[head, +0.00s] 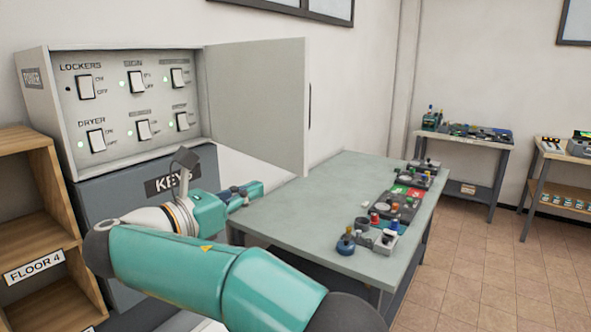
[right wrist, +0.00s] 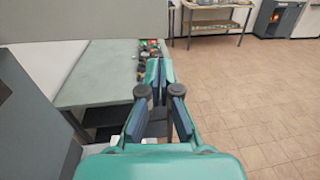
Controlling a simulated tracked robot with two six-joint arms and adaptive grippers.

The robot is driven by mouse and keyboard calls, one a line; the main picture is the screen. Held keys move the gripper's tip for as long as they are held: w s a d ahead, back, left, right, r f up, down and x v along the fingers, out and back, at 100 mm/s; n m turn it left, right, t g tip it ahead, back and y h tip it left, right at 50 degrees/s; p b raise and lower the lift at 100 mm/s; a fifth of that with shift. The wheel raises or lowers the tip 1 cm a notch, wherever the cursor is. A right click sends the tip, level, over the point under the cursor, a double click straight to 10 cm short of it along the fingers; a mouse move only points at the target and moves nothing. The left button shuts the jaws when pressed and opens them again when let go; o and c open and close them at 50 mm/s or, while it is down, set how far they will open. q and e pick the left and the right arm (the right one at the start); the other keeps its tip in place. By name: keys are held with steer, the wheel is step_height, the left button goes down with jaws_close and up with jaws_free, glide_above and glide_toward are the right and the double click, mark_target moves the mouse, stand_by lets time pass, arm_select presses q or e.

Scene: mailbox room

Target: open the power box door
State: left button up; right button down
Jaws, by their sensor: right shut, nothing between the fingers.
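The power box (head: 130,105) is a pale metal cabinet on the wall with labelled switches. Its door (head: 258,95) stands swung wide open to the right, with a dark handle (head: 310,106) at its far edge. All the switches are uncovered. My right gripper (head: 258,190) is below the door, over the left part of the table, apart from the door and pointing right. In the right wrist view its fingers (right wrist: 160,80) are together and empty. A flat grey panel, which looks like the door (right wrist: 85,18), fills the upper left there. My left gripper is not in view.
A grey-green table (head: 310,195) with several small controls along its right side stands right of the box. A dark KEY box (head: 130,195) is below the power box. A wooden shelf (head: 30,215) stands left. The tiled floor (head: 480,260) at right is clear.

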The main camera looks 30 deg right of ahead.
mark_target(299, 171)
steer(key=shift+a, duration=0.15)
steer(key=shift+w, duration=0.1)
steer(key=p+x, duration=0.1)
steer(key=x, duration=1.3)
steer(key=shift+p, duration=0.3)
